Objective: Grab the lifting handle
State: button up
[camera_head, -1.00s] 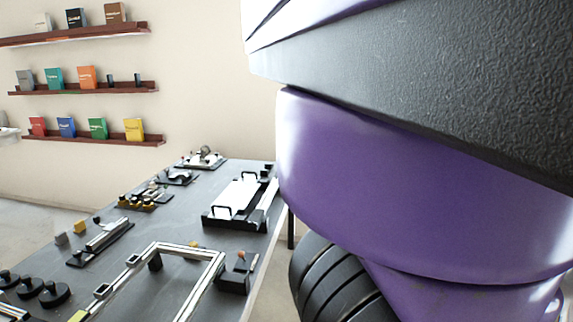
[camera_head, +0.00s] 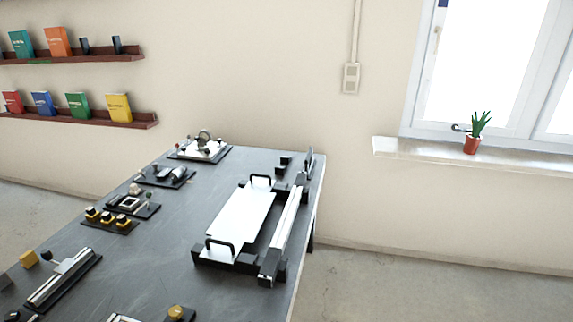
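A white rectangular plate (camera_head: 240,217) lies on a black base on the grey table. It carries two black arched handles: a near handle (camera_head: 220,245) at its front end and a far handle (camera_head: 261,180) at its back end. Both handles stand upright and nothing touches them. I cannot tell which one is the lifting handle. My gripper is not in view.
A long silver rail (camera_head: 284,222) stands right of the plate, near the right edge of the grey table (camera_head: 165,255). Several small fixtures, such as yellow-topped knobs (camera_head: 108,217) and a slide unit (camera_head: 64,278), sit to the left. Open floor (camera_head: 400,295) lies to the right.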

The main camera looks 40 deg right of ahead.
aim_at(309, 156)
jog(key=z, duration=0.9)
jog(key=i+l+u, duration=0.1)
jog(key=i+l, duration=0.15)
jog(key=i+l+u, duration=0.15)
jog(key=i+l, duration=0.15)
jog(key=i+l+u, duration=0.1)
jog(key=i+l, duration=0.25)
jog(key=i+l+u, duration=0.25)
jog(key=i+l, duration=0.25)
jog(key=l, duration=0.25)
jog(key=i+l+u, duration=0.15)
jog(key=l, duration=0.25)
jog(key=i+l+u, duration=0.1)
jog(key=i+l, duration=0.5)
jog(key=l, duration=0.15)
jog(key=i+l+u, duration=0.15)
jog(key=l, duration=0.25)
jog(key=i+j, duration=0.05)
